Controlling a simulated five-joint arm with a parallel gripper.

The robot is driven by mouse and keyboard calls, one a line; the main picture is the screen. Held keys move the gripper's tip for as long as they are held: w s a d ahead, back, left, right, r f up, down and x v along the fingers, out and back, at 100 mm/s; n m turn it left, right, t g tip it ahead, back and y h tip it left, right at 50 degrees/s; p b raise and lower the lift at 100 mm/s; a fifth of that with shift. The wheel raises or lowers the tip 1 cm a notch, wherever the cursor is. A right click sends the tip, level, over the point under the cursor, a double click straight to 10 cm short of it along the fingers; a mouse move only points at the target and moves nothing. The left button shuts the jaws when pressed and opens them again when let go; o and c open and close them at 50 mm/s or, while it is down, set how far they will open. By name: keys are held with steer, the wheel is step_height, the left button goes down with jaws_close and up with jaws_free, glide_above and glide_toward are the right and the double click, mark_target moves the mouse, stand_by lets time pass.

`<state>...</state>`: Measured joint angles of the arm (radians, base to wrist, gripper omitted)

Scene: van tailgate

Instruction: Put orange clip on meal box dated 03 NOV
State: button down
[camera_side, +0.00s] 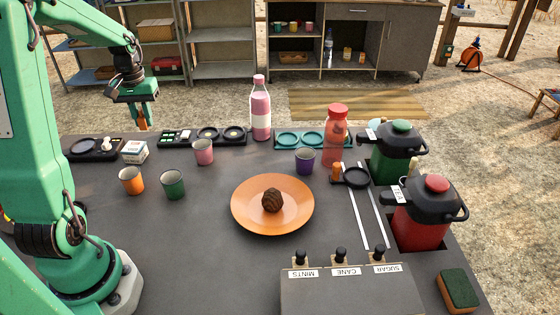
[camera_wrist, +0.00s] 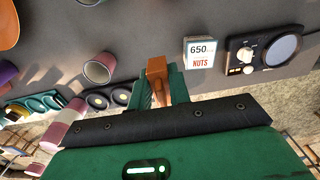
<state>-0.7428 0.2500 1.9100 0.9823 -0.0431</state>
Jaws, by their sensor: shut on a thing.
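My gripper (camera_side: 142,115) hangs above the back left of the table and is shut on the orange clip (camera_side: 147,115). In the wrist view the clip (camera_wrist: 156,72) stands between my green fingers (camera_wrist: 160,90). A small white box (camera_side: 134,151) stands on the table below my gripper in the side view. I can read no "03 NOV" date in either view.
A black panel with a round dial (camera_side: 88,149) lies left of the box, and a black tray (camera_side: 203,135) lies right of it. Pink (camera_side: 203,152), orange (camera_side: 131,180) and green (camera_side: 173,184) cups stand nearby. An orange plate (camera_side: 247,219) holds a brown ball.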

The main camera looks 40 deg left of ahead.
glide_above(133, 147)
step_height(133, 147, down, 5)
steer(key=shift+s, duration=0.15)
steer(key=shift+f, duration=2.05)
steer(key=c, duration=1.3)
jaws_free()
steer(key=shift+f, duration=0.1)
step_height(133, 147, up, 12)
steer(key=shift+d+r, duration=0.1)
steer(key=shift+r, duration=0.1)
